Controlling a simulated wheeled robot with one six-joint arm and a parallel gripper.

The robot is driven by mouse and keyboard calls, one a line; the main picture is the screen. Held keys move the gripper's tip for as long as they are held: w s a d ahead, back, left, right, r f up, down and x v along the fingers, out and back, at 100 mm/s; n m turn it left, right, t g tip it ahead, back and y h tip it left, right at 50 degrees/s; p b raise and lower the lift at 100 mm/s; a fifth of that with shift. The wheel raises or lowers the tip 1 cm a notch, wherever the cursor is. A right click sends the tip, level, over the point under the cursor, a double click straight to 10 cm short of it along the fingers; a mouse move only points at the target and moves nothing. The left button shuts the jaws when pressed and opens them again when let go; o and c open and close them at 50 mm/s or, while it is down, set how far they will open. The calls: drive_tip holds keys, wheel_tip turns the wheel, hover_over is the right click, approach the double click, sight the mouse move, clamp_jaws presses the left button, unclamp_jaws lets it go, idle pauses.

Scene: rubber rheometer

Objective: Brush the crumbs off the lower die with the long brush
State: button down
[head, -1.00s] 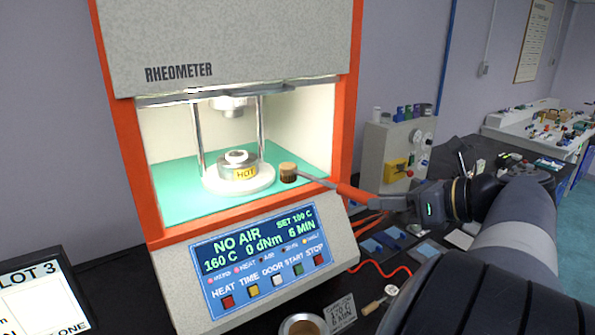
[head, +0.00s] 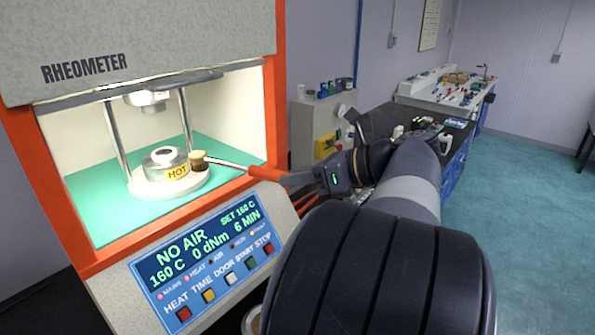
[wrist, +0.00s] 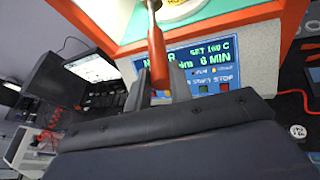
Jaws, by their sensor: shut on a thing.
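The lower die (head: 165,158) is a round metal block with a yellow HOT label, on a pale round base inside the open rheometer chamber. I cannot make out crumbs on it. My gripper (head: 314,179) is outside the chamber to the right, shut on the orange handle of the long brush (head: 270,174). The handle also shows between the fingers in the wrist view (wrist: 157,62). The brush's thin shaft reaches into the chamber. Its tan and brown bristle head (head: 199,161) is at the die's right side, beside the label; I cannot tell whether they touch.
The upper die (head: 148,98) hangs above, between metal posts. The chamber's orange frame (head: 277,100) stands close beside the brush shaft. A button panel (head: 208,252) is below the opening. A grey box (head: 310,130) stands behind my gripper.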

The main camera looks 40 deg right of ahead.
drive_tip(key=w+a+f+p, duration=0.1)
drive_tip(key=w, duration=0.8)
drive_tip(key=w+a+p, duration=0.1)
drive_tip(key=w+a, duration=0.1)
drive_tip(key=w, duration=0.7)
drive_tip(key=shift+a+f, duration=0.25)
drive_tip(key=shift+f, duration=0.45)
idle(0.8)
drive_tip(key=shift+w, duration=0.1)
